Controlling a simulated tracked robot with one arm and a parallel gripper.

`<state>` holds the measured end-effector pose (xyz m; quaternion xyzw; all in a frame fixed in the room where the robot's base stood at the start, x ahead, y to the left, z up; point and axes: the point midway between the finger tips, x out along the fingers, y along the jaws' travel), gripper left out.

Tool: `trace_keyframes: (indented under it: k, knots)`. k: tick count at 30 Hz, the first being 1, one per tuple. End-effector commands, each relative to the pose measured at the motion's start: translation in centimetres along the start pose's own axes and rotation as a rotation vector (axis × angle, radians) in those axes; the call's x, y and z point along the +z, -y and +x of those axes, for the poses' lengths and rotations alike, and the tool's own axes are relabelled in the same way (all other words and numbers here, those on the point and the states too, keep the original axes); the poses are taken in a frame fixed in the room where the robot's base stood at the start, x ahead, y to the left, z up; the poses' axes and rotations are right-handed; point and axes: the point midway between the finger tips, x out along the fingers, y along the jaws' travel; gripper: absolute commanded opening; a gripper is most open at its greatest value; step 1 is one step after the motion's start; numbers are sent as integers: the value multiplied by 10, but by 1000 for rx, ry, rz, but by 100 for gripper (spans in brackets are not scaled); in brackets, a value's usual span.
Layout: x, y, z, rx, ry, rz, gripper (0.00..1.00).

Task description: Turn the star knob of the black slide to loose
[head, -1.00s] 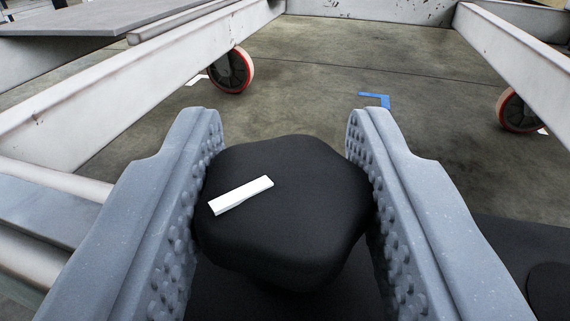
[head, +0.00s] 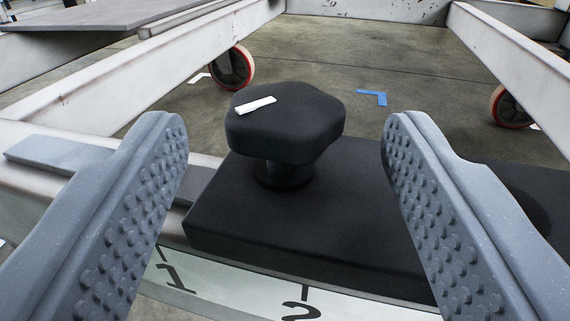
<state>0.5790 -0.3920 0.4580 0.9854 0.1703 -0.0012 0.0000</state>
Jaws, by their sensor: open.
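The black star knob (head: 285,125) stands on a short stem on top of the black slide (head: 300,220), in the middle of the head view. A white mark (head: 255,104) on the knob's top lies left of its centre and points to the left, slightly toward me. My gripper (head: 288,135) is open wide, with one studded grey finger to the left and one to the right. Both fingers are apart from the knob, which sits beyond and between them. Nothing is held. The fingers cover parts of the slide's right side.
A white scale (head: 240,290) with the numbers 1 and 2 runs along the front below the slide. Pale metal frame beams (head: 140,75) lie left and right. Red-rimmed wheels (head: 232,67) and a blue floor mark (head: 373,97) show behind on the concrete floor.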

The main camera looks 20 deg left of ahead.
Motion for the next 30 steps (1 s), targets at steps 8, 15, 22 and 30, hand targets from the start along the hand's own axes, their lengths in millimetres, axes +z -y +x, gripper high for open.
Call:
trace_keyframes:
  k: [8, 15, 22, 30]
  knots:
    - [-1, -1, -58, 2, 1, -1, 57]
    - [1, 0, -90, 1, -1, -1, 57]
    - [1, 0, -98, 0, 0, 0, 57]
    - [1, 0, -98, 0, -1, 0, 57]
